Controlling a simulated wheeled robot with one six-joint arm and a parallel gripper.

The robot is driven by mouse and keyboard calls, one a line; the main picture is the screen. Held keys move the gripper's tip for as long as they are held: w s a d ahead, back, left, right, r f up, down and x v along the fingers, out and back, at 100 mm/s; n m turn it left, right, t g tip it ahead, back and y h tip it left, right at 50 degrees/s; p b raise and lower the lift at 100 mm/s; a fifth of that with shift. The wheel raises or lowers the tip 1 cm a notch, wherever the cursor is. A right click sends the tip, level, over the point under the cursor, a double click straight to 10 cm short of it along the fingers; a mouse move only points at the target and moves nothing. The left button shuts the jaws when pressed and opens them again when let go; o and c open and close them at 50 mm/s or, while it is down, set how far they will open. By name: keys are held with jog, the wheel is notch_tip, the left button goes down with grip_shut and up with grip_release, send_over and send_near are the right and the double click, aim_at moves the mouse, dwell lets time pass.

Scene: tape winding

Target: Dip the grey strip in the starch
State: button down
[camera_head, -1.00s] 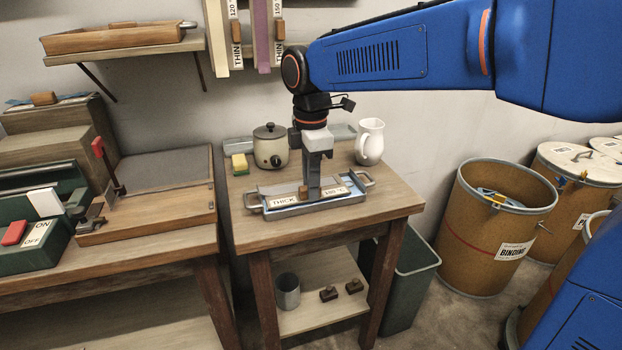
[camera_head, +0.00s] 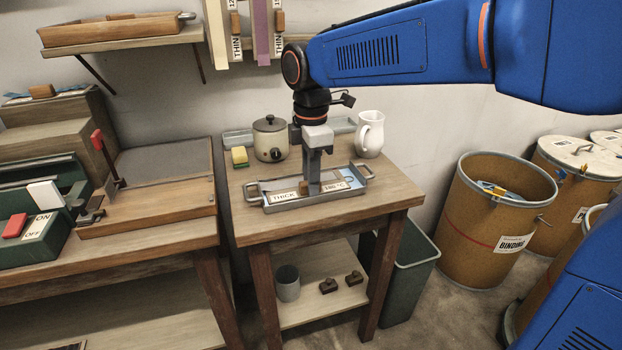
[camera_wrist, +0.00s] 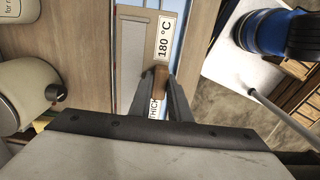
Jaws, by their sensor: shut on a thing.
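The grey strip (camera_wrist: 134,55) carries "THICK" and "180 °C" labels and a small wooden block (camera_wrist: 160,78). My gripper (camera_wrist: 162,88) is shut on this block. In the head view my gripper (camera_head: 313,190) points straight down over the metal tray (camera_head: 318,202). The strip lies lengthwise within the tray's outline, roughly level. Pale blue starch (camera_wrist: 186,28) shows along one side of it. I cannot tell how far the strip's underside is in the starch. The fingers partly hide the block and the strip's middle.
A lidded pot (camera_head: 270,140), a yellow sponge (camera_head: 240,157) and a white jug (camera_head: 370,136) stand behind the tray on the small wooden table (camera_head: 395,195). A dark bin (camera_head: 408,265) is beside the table. A workbench (camera_head: 150,240) is at left.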

jog(key=shift+f, duration=0.3)
dwell(1.9)
jog(key=shift+r, duration=3)
notch_tip(320, 180, up, 5)
dwell(0.8)
